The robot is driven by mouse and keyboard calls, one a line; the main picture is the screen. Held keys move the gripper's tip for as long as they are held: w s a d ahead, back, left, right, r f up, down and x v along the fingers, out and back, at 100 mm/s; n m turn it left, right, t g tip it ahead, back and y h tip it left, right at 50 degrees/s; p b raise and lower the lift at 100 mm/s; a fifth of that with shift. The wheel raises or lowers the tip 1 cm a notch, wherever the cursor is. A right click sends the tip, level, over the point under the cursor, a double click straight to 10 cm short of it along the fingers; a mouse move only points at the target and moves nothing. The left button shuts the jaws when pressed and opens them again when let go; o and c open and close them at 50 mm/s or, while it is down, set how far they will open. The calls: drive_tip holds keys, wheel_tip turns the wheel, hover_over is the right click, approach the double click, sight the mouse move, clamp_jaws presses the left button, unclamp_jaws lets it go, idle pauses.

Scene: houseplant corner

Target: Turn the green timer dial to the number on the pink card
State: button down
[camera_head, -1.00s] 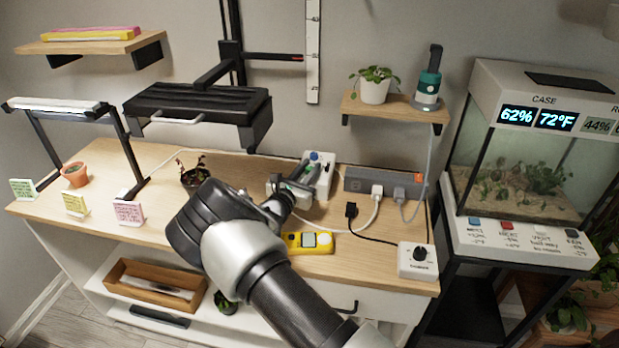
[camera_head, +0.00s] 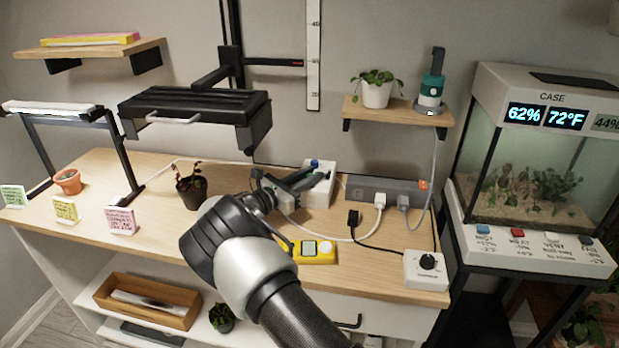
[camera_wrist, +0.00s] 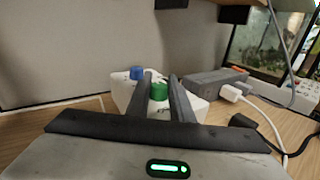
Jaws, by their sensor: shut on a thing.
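The white timer box (camera_head: 318,190) stands at the back of the wooden bench, with a blue dial (camera_head: 315,163) on top that also shows in the wrist view (camera_wrist: 137,72). The green dial (camera_wrist: 158,92) sits on the nearer part of the box's top. My gripper (camera_wrist: 160,88) is shut on the green dial, one dark finger on each side. In the head view my gripper (camera_head: 303,178) reaches the box from the left, and the green dial is hidden there. The pink card (camera_head: 121,221) stands at the bench's front left; its writing is too small to read.
A grey power strip (camera_head: 385,189) with plugs and cables lies right of the box. A yellow meter (camera_head: 312,250) and a white control box (camera_head: 427,270) are in front. A dark potted plant (camera_head: 191,190) stands left of my arm. A lamp (camera_head: 195,105) hangs above.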

drive_tip(key=c, duration=1.6)
unclamp_jaws()
drive_tip(key=shift+o, duration=0.2)
drive_tip(key=p+v, duration=0.2)
drive_tip(key=v, duration=1.5)
drive_tip(key=shift+s+a+r, duration=0.1)
drive_tip(key=shift+s+a, duration=0.05)
drive_tip(key=shift+s, duration=0.05)
